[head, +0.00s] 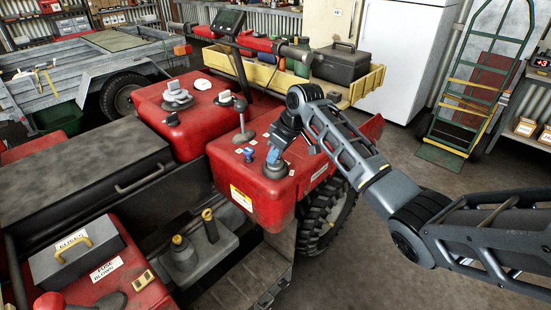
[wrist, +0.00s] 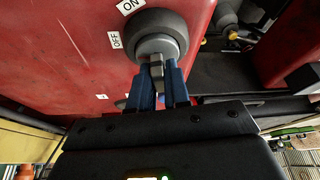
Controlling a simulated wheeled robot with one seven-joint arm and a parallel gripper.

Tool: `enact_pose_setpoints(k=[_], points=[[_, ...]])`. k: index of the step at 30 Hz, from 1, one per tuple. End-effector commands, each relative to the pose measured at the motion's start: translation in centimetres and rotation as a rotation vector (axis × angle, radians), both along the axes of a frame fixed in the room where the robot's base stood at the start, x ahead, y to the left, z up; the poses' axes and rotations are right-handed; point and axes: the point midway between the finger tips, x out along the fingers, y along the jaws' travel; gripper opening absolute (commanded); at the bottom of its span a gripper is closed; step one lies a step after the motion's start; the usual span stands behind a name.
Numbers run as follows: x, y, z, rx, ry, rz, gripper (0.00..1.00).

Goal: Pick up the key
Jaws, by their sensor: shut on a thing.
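A round grey switch (wrist: 160,42) on a dark collar sits on the red body panel, with ON and OFF labels beside it. A flat grey piece, apparently the key (wrist: 157,72), sticks out of the switch. My gripper (wrist: 163,88) has its blue fingers shut on this grey piece, which still appears to be in the switch. In the head view my gripper (head: 276,150) points down at the dark round base (head: 275,170) on top of the red front box. The fingers hide most of the key there.
A yellow trailer (head: 350,88) with a dark toolbox is behind. Open floor lies to the right.

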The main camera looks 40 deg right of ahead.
Motion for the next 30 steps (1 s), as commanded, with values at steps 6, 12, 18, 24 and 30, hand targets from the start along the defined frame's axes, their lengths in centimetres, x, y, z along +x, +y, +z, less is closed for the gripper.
enact_pose_setpoints(k=[6,12,18,24,30], points=[[0.0,0.0,0.0,0.0,0.0,0.0,0.0],[0.1,0.0,0.8,-0.001,-0.002,0.001,0.0],[0.1,0.0,3.4,-0.002,-0.005,0.001,0.0],[-2.6,-2.1,5.9,0.0,-0.004,-0.005,0.0],[-6.0,-4.6,8.4,-0.001,-0.003,-0.003,0.0]])
